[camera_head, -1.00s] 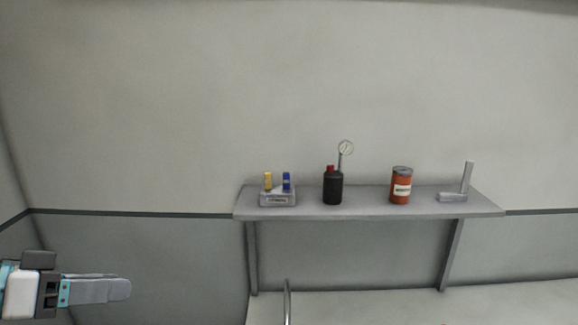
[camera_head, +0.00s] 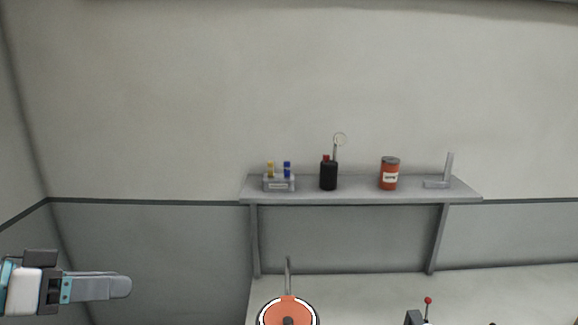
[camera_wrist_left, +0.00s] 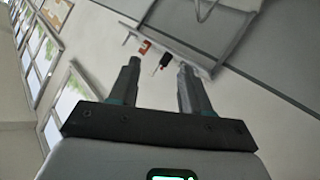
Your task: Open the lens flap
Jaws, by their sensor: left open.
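I cannot make out a lens flap in these views. A round orange disc with a white rim and a dark centre (camera_head: 288,314) shows at the bottom edge of the head view, partly cut off; I cannot tell what it belongs to. My left gripper (camera_head: 128,286) is at the lower left of the head view, well to the left of the disc. In the left wrist view my left gripper (camera_wrist_left: 158,65) has its two fingers apart with nothing between them. My right gripper is not in view.
A wall shelf (camera_head: 350,196) holds a tray with yellow and blue pieces (camera_head: 279,183), a black bottle (camera_head: 328,176), a red can (camera_head: 390,175) and a grey angled piece (camera_head: 440,178). A thin upright rod (camera_head: 288,275) and a red-tipped lever (camera_head: 428,301) stand below it.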

